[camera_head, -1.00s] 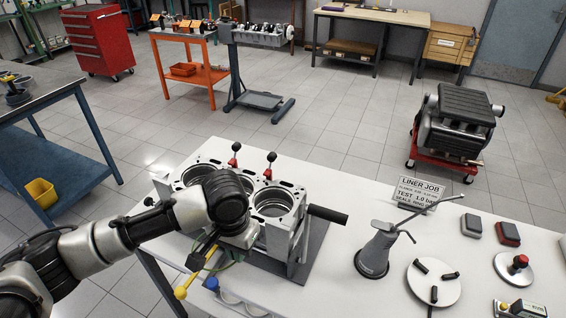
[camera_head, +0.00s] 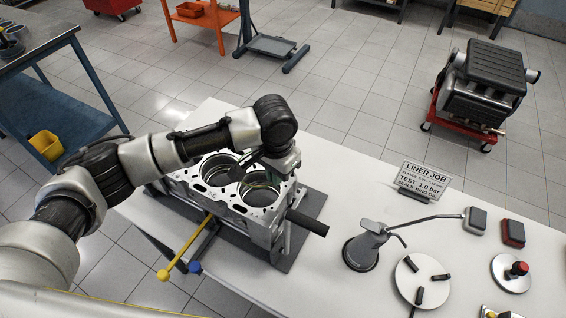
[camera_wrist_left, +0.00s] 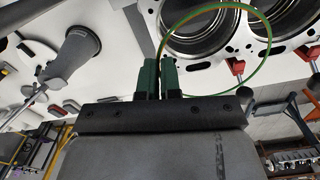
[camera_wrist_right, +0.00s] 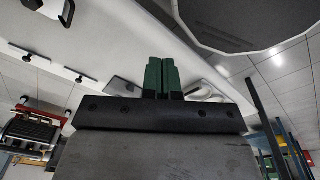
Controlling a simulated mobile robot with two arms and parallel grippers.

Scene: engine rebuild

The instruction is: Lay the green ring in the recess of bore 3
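The green ring (camera_wrist_left: 268,50) is a thin, wide hoop with an orange line, held at its edge between the green fingers of my left gripper (camera_wrist_left: 158,75). In the left wrist view it stands out in front of the engine block (camera_wrist_left: 228,52) and its open bores. In the head view my left arm reaches over the block (camera_head: 262,218), with the gripper above the right-hand bore (camera_head: 260,192); the wrist partly hides this end. Another bore (camera_head: 217,170) shows to its left. I cannot read bore numbers. My right gripper (camera_wrist_right: 160,76) shows only in its wrist view, fingers together and empty.
A black handle (camera_head: 307,223) sticks out right of the block, and a yellow-knobbed lever (camera_head: 185,250) in front. The bench right of it holds a grey stand (camera_head: 363,250), a round plate (camera_head: 422,280) and a sign (camera_head: 423,180). Bare bench lies between block and sign.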

